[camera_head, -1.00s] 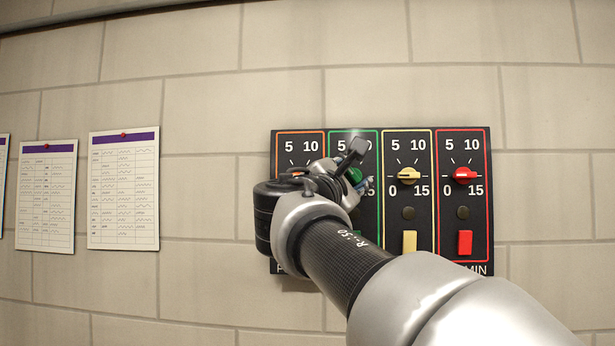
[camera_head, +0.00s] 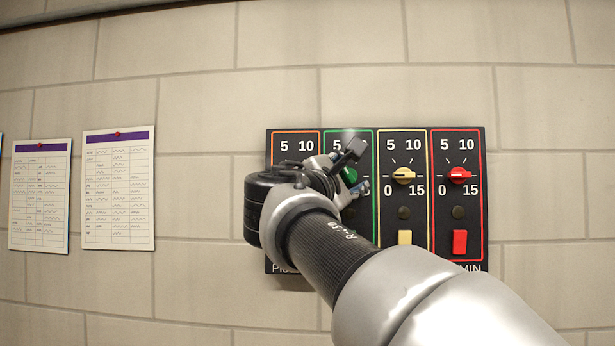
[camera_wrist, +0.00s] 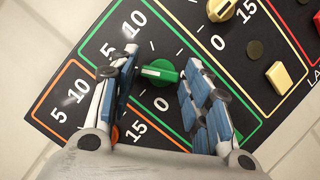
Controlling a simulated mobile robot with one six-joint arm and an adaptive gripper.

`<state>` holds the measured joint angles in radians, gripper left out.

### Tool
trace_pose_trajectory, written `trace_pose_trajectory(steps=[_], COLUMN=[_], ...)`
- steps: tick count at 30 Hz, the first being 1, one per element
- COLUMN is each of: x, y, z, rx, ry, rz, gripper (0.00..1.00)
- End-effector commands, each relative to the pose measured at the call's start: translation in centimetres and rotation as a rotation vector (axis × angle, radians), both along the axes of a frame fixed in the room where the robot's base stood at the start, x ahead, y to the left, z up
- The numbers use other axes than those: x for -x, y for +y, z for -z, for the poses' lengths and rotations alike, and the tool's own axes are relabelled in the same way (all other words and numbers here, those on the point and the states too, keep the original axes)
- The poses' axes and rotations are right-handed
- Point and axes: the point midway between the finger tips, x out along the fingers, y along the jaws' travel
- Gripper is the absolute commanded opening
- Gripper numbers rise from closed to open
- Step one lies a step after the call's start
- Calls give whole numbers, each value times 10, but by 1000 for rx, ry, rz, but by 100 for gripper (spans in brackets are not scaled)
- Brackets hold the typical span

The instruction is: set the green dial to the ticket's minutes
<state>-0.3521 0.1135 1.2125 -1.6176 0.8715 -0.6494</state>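The green dial (camera_head: 349,176) sits in the green-framed column of the black panel (camera_head: 391,245). It also shows in the wrist view (camera_wrist: 161,72). There, its white mark points left, roughly toward the 5; the tick on that side is hidden by a finger. The green column's 0, 5 and 10 show in the wrist view. In the head view my gripper (camera_head: 357,169) covers much of the green column. I recognise no ticket.
The yellow dial (camera_head: 403,175) and red dial (camera_head: 460,174) are right of the green one, with a yellow block (camera_head: 404,237) and red block (camera_head: 460,242) below. Paper sheets (camera_head: 118,190) (camera_head: 40,195) hang on the tiled wall at left.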

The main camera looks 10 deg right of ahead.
Motion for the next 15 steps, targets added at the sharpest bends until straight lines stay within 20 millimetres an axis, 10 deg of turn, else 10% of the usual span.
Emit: trace_pose_trajectory(steps=[15], x=[5], y=[3], z=[0], rx=[0], ry=[0], rz=[-1], gripper=[54])
